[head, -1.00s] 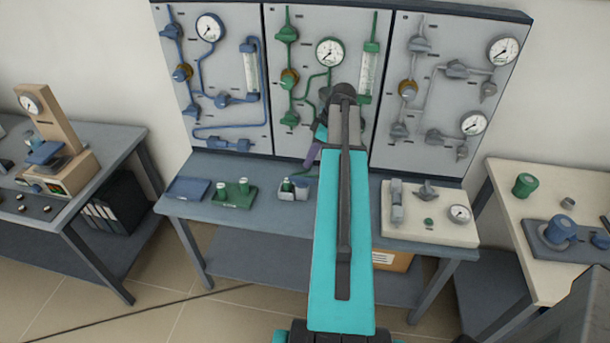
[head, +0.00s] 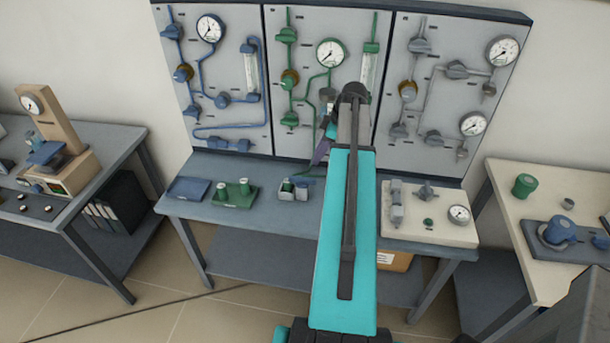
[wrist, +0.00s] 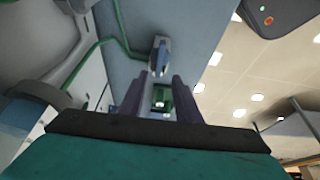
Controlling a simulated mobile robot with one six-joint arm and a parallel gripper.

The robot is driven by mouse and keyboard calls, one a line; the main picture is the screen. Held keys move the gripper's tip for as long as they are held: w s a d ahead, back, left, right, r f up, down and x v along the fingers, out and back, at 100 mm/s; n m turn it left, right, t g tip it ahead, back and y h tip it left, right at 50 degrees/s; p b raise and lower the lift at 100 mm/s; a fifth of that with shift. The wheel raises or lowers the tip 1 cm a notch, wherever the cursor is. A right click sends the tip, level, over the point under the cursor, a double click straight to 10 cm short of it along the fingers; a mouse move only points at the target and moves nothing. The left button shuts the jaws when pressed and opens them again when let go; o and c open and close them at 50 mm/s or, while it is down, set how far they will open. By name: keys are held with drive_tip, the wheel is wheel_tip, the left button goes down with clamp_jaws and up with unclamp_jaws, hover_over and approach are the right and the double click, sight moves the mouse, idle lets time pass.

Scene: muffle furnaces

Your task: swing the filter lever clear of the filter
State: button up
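In the head view a grey cylindrical part (head: 327,95), which looks like the filter, shows on the middle panel beside my arm. My gripper (head: 318,155) is in front of the lower part of that panel, largely hidden by my arm. In the wrist view my gripper's two fingers (wrist: 160,98) stand apart, with a small green fitting (wrist: 160,97) seen in the gap. A blue-grey lever-like part (wrist: 158,55) shows just beyond the fingertips, with no clear contact. I cannot tell for sure that it is the filter lever.
The middle panel (head: 305,60) carries green pipes, valves and a gauge (head: 330,53). The bench (head: 270,225) below holds a green tray (head: 235,196) and a beige board (head: 425,228). In the wrist view a large pale rounded part (wrist: 30,40) and a green pipe (wrist: 120,30) are close by.

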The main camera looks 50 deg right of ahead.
sight(303, 178)
drive_tip(key=shift+p+x, duration=1.75)
drive_tip(key=shift+x, duration=4.25)
drive_tip(key=shift+s, duration=0.1)
clamp_jaws()
